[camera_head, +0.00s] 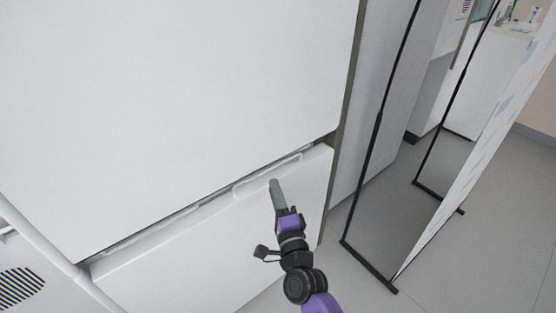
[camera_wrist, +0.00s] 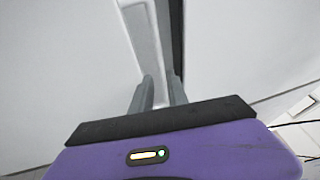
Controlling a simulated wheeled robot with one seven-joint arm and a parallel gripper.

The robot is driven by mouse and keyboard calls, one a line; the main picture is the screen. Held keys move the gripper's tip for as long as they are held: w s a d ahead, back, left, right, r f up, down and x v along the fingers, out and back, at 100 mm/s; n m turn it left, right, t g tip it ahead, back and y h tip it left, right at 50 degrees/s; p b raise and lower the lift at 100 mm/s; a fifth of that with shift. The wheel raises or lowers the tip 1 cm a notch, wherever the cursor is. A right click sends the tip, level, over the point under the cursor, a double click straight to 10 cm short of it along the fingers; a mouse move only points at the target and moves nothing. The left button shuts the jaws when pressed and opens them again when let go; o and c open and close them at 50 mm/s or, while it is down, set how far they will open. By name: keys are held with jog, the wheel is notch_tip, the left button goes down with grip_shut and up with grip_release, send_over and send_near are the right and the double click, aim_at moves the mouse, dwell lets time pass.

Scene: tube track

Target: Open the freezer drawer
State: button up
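The freezer drawer (camera_head: 215,262) is the white lower front panel in the head view, below a large white door. A thin pale handle (camera_head: 266,176) runs along its top edge, right of the middle. My gripper (camera_head: 274,184) reaches up from below, its tips close to the handle. In the wrist view, the two grey fingers of my gripper (camera_wrist: 161,88) stand apart with a pale strip of the handle (camera_wrist: 147,40) running between them. I cannot tell whether the fingers touch it. The drawer front sits close beneath the door, with only a narrow gap along its top.
The large white upper door (camera_head: 170,90) fills the left and top. A black-framed panel (camera_head: 375,150) stands to the right of the appliance. A white pipe-like bar (camera_head: 38,238) is at lower left. Grey floor (camera_head: 470,250) is clear at lower right.

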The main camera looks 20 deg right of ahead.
aim_at(269, 168)
jog(key=shift+m, duration=0.5)
jog(key=b+x, duration=0.1)
jog(key=x, duration=0.6)
jog(key=shift+w+d+r, duration=0.1)
jog(key=shift+w+r, duration=0.05)
jog(key=shift+w, duration=0.15)
grip_shut()
dwell(0.9)
